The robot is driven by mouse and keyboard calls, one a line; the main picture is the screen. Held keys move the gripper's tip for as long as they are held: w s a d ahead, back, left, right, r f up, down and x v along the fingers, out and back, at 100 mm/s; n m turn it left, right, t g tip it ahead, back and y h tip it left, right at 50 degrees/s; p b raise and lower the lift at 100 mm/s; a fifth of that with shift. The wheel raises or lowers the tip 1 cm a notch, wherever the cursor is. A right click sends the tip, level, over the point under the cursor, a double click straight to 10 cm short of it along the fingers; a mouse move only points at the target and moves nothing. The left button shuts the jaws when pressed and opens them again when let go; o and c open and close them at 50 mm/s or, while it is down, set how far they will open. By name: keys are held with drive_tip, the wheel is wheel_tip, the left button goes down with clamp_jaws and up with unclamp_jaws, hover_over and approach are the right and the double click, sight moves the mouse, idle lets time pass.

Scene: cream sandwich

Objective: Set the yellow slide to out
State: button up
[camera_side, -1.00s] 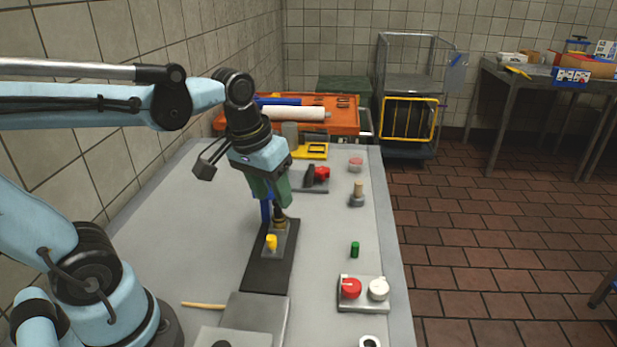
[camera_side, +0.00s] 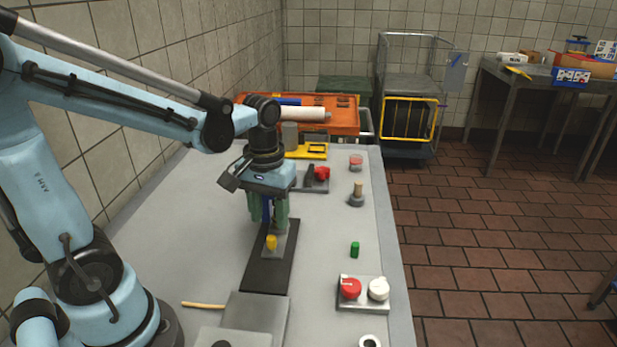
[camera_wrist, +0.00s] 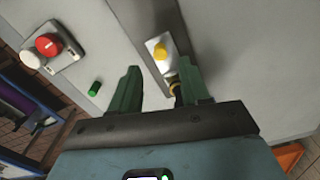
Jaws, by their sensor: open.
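The yellow slide (camera_side: 271,242) is a small yellow knob on a metal plate on a long black base. It also shows in the wrist view (camera_wrist: 160,50). My gripper (camera_side: 267,222) points down just behind the knob in the side view, its green fingers spread. In the wrist view my gripper (camera_wrist: 158,75) is open, with the knob ahead of its fingertips and not between them. A dark stalk with a brass collar (camera_wrist: 175,88) stands close to the right finger. The slide's markings cannot be read.
A panel with red and white knobs (camera_side: 363,293) and a green cylinder (camera_side: 354,249) sit to the right. A red-handled fixture (camera_side: 316,180), a yellow tool (camera_side: 306,151) and an orange tray (camera_side: 345,115) are farther back. The left of the table is open.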

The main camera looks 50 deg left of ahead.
sight(271, 238)
drive_tip(key=shift+f, duration=2.55)
clamp_jaws()
